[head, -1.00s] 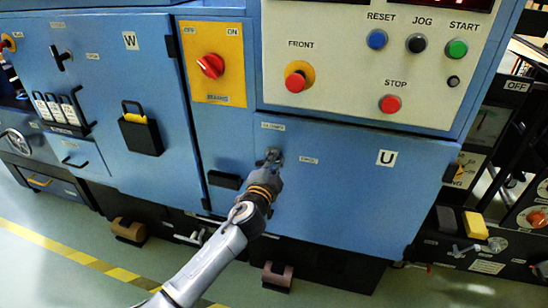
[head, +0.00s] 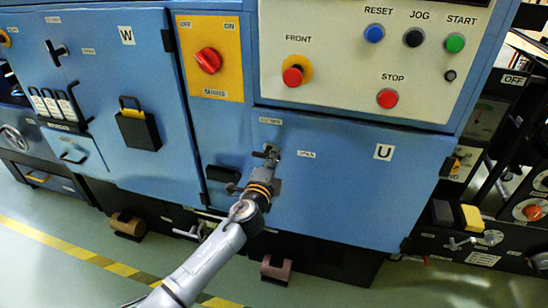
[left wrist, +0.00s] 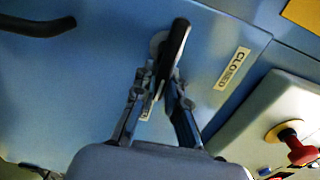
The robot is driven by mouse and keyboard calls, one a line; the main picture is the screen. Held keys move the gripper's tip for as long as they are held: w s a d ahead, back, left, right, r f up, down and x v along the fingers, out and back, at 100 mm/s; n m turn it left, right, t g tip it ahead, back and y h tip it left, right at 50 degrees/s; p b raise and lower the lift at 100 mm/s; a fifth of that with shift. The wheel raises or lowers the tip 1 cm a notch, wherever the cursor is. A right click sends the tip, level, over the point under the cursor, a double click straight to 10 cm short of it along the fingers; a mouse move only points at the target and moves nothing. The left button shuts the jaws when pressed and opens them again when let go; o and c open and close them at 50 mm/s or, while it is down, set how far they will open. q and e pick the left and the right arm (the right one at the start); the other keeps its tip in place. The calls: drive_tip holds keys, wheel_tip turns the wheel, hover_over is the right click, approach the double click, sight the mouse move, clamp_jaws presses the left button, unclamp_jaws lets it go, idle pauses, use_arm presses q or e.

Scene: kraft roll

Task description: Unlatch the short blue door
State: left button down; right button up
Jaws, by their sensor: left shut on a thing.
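The short blue door (head: 340,200), marked U, lies flush in the machine front below the white control panel. Its latch is a dark lever (left wrist: 179,38) on a round grey base, near the door's upper left. In the left wrist view the lever stands between a CLOSED label (left wrist: 233,68) and another label partly hidden by a finger. My left gripper (head: 270,153) is at the latch, and in the left wrist view its fingers (left wrist: 162,82) are shut on the lever. The gripper hides part of the latch in the head view. My right gripper is not in view.
The control panel (head: 345,85) with red, blue, black and green buttons sits just above the door. A red switch on a yellow plate (head: 215,88) and the taller blue door W (head: 100,75) are to the left. A dark handle (head: 222,174) is left of my gripper.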

use_arm(q)
drive_tip(key=c, duration=1.4)
unclamp_jaws()
drive_tip(key=shift+o, duration=0.2)
drive_tip(key=v, duration=1.2)
